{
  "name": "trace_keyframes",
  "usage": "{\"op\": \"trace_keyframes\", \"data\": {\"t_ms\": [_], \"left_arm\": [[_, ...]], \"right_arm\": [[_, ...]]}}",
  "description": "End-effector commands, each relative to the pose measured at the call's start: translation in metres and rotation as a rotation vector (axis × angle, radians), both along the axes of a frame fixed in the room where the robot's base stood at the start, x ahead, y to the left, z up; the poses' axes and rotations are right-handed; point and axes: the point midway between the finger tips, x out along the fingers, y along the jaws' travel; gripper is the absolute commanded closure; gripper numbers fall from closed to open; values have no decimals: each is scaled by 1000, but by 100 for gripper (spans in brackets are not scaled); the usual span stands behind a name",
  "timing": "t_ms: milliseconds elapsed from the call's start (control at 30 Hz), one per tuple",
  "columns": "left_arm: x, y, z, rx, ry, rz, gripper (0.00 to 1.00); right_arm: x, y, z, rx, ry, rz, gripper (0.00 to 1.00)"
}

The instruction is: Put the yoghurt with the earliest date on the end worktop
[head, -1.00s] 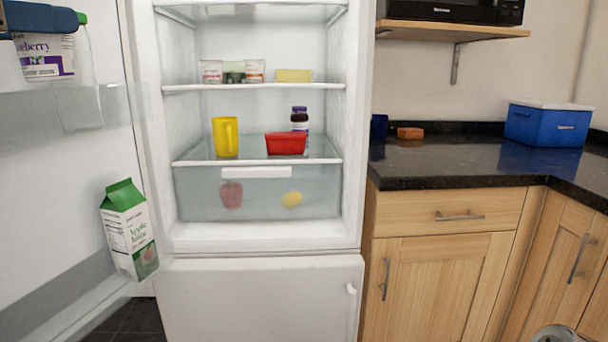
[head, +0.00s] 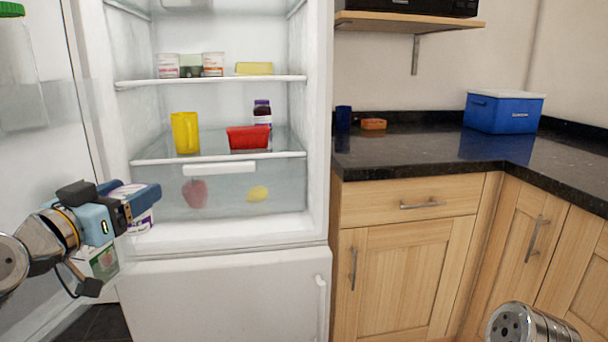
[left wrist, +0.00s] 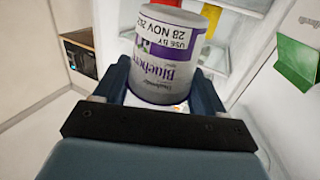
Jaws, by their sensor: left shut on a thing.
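My left gripper (head: 146,198) is shut on a blueberry yoghurt pot (head: 142,222), white with a purple label, in front of the open fridge at the left. In the left wrist view the pot (left wrist: 165,55) sits upside down in the picture between the fingers, its label reading "USE BY 28 NOV" with the year cut off. Small pots stand on the fridge's upper shelf: a white one (head: 168,66), a greenish one (head: 190,67) and a white and orange one (head: 213,64). Their dates are too small to read. The dark granite worktop (head: 410,150) is at the right. My right gripper is out of view.
A carton (head: 100,262) is in the door. A blue cool box (head: 503,112), blue cup (head: 343,117) and orange block (head: 373,124) stand on the worktop, otherwise clear.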

Motion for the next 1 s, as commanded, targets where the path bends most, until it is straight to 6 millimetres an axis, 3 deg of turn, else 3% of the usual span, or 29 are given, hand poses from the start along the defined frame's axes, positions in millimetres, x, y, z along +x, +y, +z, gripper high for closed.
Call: {"op": "trace_keyframes", "data": {"t_ms": [33,100,300,700,967,1000], "left_arm": [[12,-13,-29,3,10,-2,65],[27,-25,-66,5,10,15,66],[69,-51,-163,14,15,73,66],[122,-84,-285,5,7,142,65],[147,-101,-345,2,4,174,65],[147,-99,-344,-4,3,178,65]], "right_arm": [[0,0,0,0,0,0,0],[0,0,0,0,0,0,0],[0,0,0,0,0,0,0],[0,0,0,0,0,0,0],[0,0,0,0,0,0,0],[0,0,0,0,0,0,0]]}}
